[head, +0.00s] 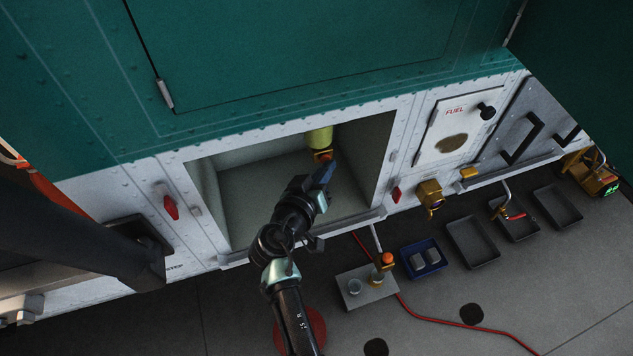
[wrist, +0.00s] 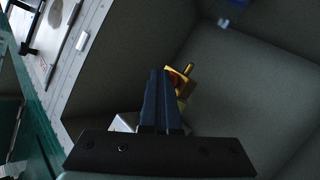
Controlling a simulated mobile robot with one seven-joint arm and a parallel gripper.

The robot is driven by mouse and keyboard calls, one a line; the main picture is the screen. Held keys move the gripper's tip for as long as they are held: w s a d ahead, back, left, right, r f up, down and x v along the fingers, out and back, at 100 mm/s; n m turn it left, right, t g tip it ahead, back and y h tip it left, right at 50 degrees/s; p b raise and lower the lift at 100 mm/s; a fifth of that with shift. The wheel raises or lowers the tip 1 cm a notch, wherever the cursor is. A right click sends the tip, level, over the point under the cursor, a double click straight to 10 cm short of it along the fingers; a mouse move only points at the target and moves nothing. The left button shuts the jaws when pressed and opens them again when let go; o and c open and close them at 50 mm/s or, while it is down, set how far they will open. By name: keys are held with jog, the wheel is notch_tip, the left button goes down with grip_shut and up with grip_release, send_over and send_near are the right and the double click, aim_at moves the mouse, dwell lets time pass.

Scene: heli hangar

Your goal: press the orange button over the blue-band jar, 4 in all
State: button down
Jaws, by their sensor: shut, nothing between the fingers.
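My gripper (head: 327,168) reaches into the open bay in the white lower panel. Its dark blue fingers (wrist: 160,85) are together and empty in the wrist view. Right by the fingertips is a yellow fitting with an orange-red part (wrist: 180,80), partly hidden behind them; I cannot tell whether they touch. In the head view a yellow-green cylinder (head: 319,138) hangs there, with an orange part (head: 322,155) at its lower end. Another orange knob (head: 388,259) tops a post on a grey block (head: 368,291) on the floor. I cannot make out a blue-band jar.
The bay's rim (head: 300,245) and side walls surround the arm. On the floor to the right are a blue tray (head: 408,262) with light pieces, several dark trays (head: 473,243) and a red cable (head: 440,319). A fuel panel (head: 455,130) is right of the bay.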

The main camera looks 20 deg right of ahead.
jog(key=shift+s, duration=0.2)
jog(key=shift+s+p, duration=0.8)
jog(key=shift+s, duration=2.15)
jog(key=shift+d, duration=0.1)
jog(key=w, duration=0.5)
jog(key=shift+w, duration=0.4)
dwell(0.8)
dwell(1.2)
